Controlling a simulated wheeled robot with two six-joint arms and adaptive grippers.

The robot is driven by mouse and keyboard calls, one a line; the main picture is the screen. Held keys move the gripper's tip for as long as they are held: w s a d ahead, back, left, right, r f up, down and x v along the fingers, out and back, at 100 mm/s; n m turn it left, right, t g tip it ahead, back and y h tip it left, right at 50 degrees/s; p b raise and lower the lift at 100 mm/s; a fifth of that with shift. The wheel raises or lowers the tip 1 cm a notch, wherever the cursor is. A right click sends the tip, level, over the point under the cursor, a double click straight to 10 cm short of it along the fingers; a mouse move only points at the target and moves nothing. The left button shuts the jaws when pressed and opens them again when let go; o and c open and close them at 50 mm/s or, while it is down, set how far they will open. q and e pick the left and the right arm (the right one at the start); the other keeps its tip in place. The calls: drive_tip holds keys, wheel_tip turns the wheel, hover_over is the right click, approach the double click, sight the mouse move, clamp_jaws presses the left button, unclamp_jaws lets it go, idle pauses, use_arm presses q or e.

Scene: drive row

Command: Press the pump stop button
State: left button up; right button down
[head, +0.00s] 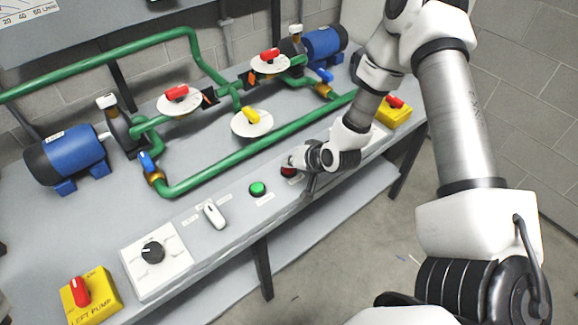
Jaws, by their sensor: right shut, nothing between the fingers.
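A red button (287,172) sits on the front strip of the grey bench, partly hidden by my right gripper. A green button (257,189) is to its left on the same strip. The small labels by the buttons are too small to read. My right gripper (293,162) is shut and empty, right at the red button and over its far side. I cannot tell whether the fingertips touch it or whether it is pressed in. My left gripper is not in view.
Green pipes (225,158) with red, yellow and blue valve handles run behind the strip, between two blue pumps. A white lever (214,215), a black rotary knob (153,252) and a yellow LEFT PUMP switch box (92,300) stand left. Another yellow box (394,115) is right.

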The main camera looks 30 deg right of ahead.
sight(291, 170)
drive_tip(key=shift+r+p, duration=0.35)
drive_tip(key=shift+r, duration=0.2)
wheel_tip(291, 170, up, 6)
drive_tip(key=p, duration=0.5)
drive_tip(key=shift+f, duration=0.1)
idle(0.4)
drive_tip(key=s+a+f+n+g, duration=0.2)
drive_tip(key=s+a+f+g, duration=0.1)
drive_tip(key=s, duration=0.6)
drive_tip(key=s+a+f+n+g+h, duration=0.1)
drive_tip(key=s+a+f+n+g, duration=0.1)
drive_tip(key=s+f, duration=0.4)
drive_tip(key=s+a+f+n+g, duration=0.2)
drive_tip(key=s+a+f+g, duration=0.1)
drive_tip(key=s, duration=0.9)
drive_tip(key=shift+s+a+f+n+g+h, duration=0.3)
drive_tip(key=shift+s+a+f+g, duration=0.15)
drive_tip(key=shift+f, duration=0.45)
